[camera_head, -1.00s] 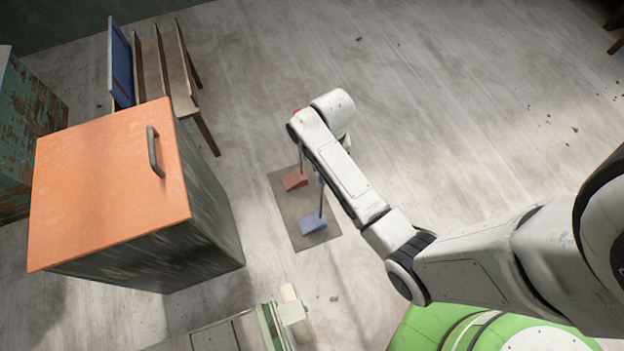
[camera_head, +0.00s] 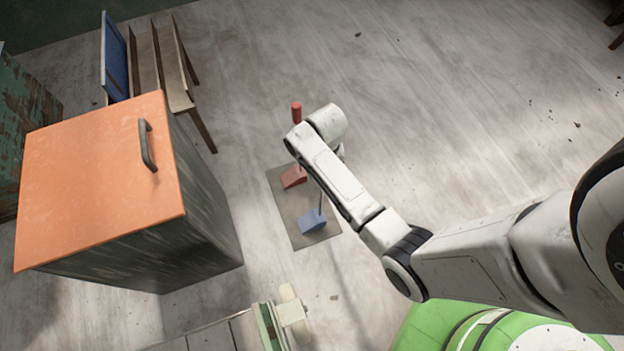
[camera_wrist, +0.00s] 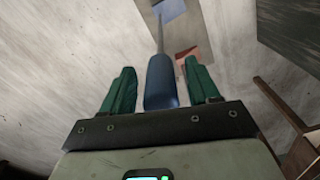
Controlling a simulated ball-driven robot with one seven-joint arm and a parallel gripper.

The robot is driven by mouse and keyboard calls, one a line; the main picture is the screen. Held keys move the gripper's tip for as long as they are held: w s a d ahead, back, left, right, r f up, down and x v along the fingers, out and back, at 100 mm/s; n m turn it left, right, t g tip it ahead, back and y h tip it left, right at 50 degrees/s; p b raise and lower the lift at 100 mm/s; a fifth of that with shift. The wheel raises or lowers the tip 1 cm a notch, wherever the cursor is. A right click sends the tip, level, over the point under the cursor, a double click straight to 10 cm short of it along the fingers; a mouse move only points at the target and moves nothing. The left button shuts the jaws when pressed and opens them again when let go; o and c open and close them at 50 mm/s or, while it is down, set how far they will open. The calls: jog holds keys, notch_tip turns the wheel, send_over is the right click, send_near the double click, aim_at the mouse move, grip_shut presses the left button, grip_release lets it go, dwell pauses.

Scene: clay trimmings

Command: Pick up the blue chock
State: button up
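The blue chock (camera_head: 312,223) is a blue wedge on a grey mat (camera_head: 290,218), with a thin upright rod; its upper part is hidden behind my arm in the head view. In the wrist view its blue handle (camera_wrist: 161,88) stands between the two green fingers of my gripper (camera_wrist: 159,66), with a gap on each side. The gripper is open. The wedge shows only partly at the top edge of the wrist view. My gripper is hidden behind the arm in the head view.
A red chock (camera_head: 294,177) with a red handle (camera_head: 296,112) stands beside the blue one on the mat. An orange-topped cabinet (camera_head: 98,180) is to the left, with a slatted bench (camera_head: 160,70) behind it. A pale green-and-white object (camera_head: 285,318) lies in front. Floor to the right is clear.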

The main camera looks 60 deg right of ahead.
jog(key=c, duration=0.9)
jog(key=shift+c, duration=0.4)
jog(key=shift+r, duration=0.1)
